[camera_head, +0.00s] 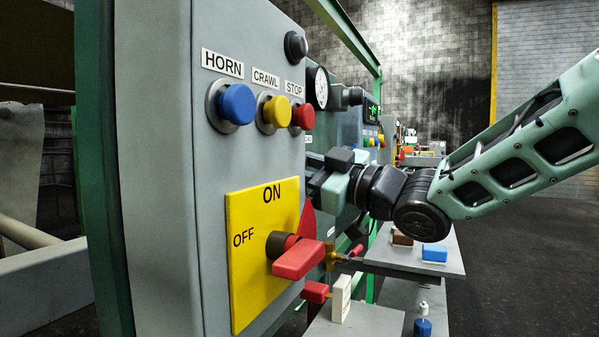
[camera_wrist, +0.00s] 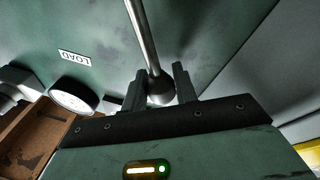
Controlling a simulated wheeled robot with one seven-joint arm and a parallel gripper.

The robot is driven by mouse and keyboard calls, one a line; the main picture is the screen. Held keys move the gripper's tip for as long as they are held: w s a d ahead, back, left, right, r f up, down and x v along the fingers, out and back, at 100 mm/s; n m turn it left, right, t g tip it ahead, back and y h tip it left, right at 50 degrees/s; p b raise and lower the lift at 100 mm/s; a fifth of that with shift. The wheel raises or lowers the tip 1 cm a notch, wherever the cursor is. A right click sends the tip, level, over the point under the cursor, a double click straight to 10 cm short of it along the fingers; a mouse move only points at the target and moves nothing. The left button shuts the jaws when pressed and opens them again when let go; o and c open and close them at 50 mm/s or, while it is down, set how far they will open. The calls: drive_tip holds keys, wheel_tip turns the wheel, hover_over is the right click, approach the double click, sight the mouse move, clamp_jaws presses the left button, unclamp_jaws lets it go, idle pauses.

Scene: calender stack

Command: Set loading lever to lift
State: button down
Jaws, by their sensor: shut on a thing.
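The loading lever (camera_wrist: 144,40) is a bare metal rod with a dark round knob (camera_wrist: 160,92), in the wrist view. It comes out from the top edge and ends between my fingers. A white "LOAD" label (camera_wrist: 74,57) is on the green panel to its left. My gripper (camera_wrist: 158,72) is shut on the knob, one finger on each side. In the head view my gripper (camera_head: 328,182) is beside the machine, past the edge of the grey control cabinet. The lever cannot be made out there. No "lift" marking is readable.
The near grey cabinet (camera_head: 155,170) carries blue, yellow and red buttons and a red rotary switch (camera_head: 300,258) on a yellow ON/OFF plate. A shelf (camera_head: 400,263) with small blocks lies below my wrist. A round dial (camera_wrist: 73,94) and a brown box (camera_wrist: 35,130) are left of the fingers.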

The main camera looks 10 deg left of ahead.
idle(0.3)
drive_tip(key=c, duration=1.1)
unclamp_jaws()
